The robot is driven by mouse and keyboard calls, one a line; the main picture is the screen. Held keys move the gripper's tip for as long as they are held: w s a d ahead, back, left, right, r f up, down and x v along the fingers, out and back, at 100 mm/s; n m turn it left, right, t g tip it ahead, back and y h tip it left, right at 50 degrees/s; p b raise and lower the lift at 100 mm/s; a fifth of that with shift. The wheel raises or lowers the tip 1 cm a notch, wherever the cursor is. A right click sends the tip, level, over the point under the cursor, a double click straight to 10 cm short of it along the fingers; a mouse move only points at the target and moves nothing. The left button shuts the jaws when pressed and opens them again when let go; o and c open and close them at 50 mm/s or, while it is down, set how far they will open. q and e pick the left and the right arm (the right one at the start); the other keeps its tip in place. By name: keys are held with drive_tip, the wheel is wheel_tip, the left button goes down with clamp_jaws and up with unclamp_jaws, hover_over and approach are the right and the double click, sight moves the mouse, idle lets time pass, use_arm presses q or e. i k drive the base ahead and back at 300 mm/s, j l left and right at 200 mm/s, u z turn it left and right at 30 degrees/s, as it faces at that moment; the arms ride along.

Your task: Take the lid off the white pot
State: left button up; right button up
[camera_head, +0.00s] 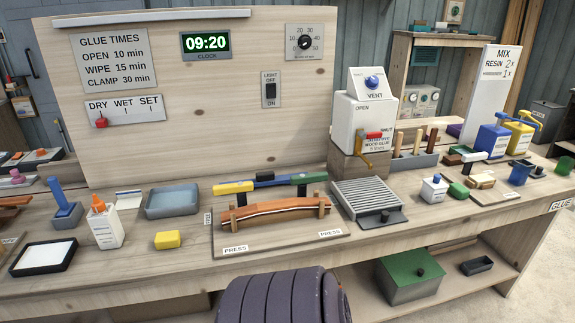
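A small white pot (433,191) with a blue lid (436,178) stands upright on the workbench, right of the middle. A label is on its front, too small to read. The lid sits on top of the pot. Neither of my grippers shows in the head view.
Behind stand a glue dispenser (359,122) and a tool holder (414,160). Bare bench lies in front of the pot.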

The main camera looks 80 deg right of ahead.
sight(436, 182)
drive_tip(key=z, duration=3.75)
